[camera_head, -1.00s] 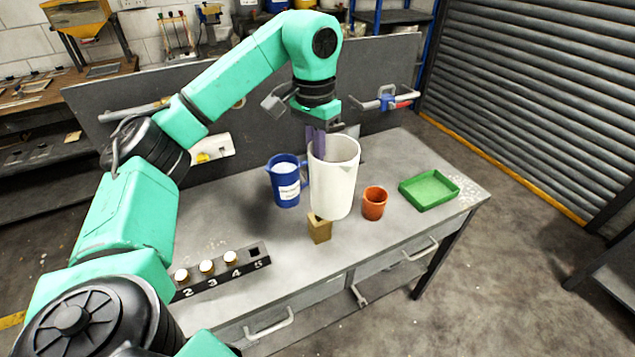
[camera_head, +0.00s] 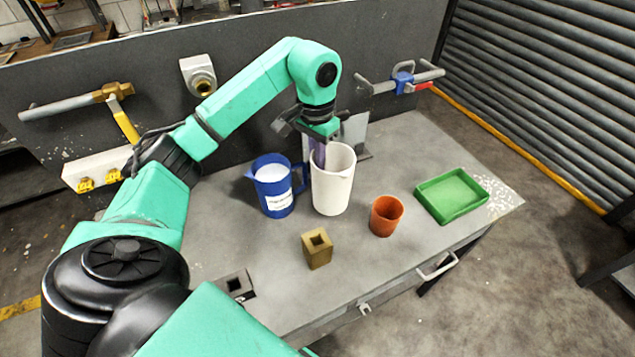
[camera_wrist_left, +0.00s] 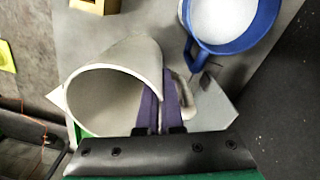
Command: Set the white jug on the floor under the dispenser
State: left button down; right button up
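The tall white jug (camera_head: 332,185) is upright at the middle of the grey bench. Its wide mouth and empty-looking inside also show in the wrist view (camera_wrist_left: 105,98). My left gripper (camera_head: 318,155) points down at the jug's back-left rim. In the wrist view its purple fingers (camera_wrist_left: 160,112) are close together at the jug's handle side and seem shut on it. Whether they grip the handle or the wall is unclear, as is whether the jug's base touches the bench. My right gripper is out of view. I cannot identify the dispenser for certain.
A blue jug with white contents (camera_head: 274,187) is close left of the white jug. A wooden block (camera_head: 316,250), orange cup (camera_head: 386,215) and green tray (camera_head: 452,196) are on the bench. A back panel with a brass-nozzled fitting (camera_head: 202,82) stands behind. Open floor (camera_head: 530,275) lies right.

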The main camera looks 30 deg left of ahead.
pick_arm(q)
notch_tip(320, 180, down, 5)
jog(key=shift+s+d+f+p, duration=0.1)
jog(key=shift+p, duration=0.5)
jog(key=shift+f, duration=0.2)
jog(key=c, duration=1.4)
grip_release()
jog(key=shift+f, duration=0.1)
jog(key=o, duration=0.3)
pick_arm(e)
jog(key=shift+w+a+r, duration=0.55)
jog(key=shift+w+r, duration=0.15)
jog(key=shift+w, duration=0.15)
